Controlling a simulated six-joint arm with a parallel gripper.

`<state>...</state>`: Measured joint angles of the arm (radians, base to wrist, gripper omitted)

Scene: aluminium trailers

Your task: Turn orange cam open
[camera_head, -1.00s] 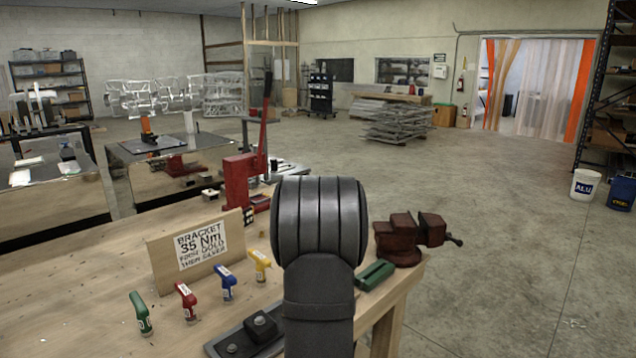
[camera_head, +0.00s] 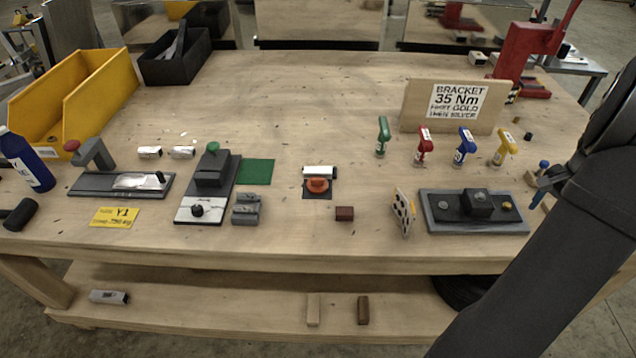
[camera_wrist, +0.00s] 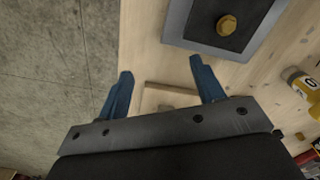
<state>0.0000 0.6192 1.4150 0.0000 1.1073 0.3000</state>
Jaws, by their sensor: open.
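The orange cam (camera_head: 317,185) sits on a small dark base near the middle of the wooden bench in the head view. A silvery block (camera_head: 320,171) lies directly behind it. My gripper (camera_head: 540,188) is at the right side of the bench, well away from the cam. The cam is not in the wrist view.
A dark plate with bolts (camera_head: 475,212) and a dotted upright card (camera_head: 404,212) stand between my gripper and the cam. A brown block (camera_head: 344,213) lies close to the cam. Coloured T-handled tools and a sign (camera_head: 457,104) stand behind. The bench behind the cam is clear.

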